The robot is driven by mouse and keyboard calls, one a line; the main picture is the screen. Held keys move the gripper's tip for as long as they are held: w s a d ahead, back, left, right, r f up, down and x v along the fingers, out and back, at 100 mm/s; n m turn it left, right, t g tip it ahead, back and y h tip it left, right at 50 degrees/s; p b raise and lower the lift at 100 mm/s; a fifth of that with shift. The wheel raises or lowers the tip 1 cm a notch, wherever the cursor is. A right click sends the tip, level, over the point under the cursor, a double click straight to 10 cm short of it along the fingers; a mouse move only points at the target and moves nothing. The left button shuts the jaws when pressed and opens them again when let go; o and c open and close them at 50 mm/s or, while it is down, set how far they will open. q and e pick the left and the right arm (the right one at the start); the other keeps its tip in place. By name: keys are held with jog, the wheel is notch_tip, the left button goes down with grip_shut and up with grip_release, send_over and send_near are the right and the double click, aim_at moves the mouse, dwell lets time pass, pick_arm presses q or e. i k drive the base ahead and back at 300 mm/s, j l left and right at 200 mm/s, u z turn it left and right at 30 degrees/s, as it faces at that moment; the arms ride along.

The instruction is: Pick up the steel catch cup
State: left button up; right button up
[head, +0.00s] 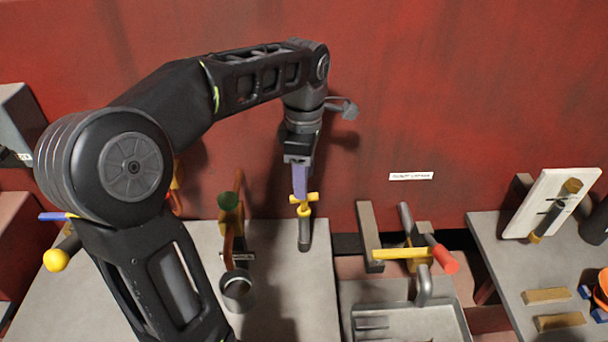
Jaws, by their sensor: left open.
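The steel catch cup (238,292) is a small round grey cup on the grey bench top, below the end of a copper-coloured pipe (229,245). Part of its left side is close to my forearm in the picture. My left gripper (301,190) points down, up and to the right of the cup, and is apart from it. It is open, with its purple finger seen nearly edge-on in front of a yellow-handled valve (304,210). Whether it touches the valve I cannot tell. My right gripper is not in view.
A green-topped fitting (229,201) stands behind the cup. A red wall (450,90) closes the back.

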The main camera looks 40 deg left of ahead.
aim_at(237, 288)
jog(key=k+l, duration=0.75)
jog(key=l, duration=0.2)
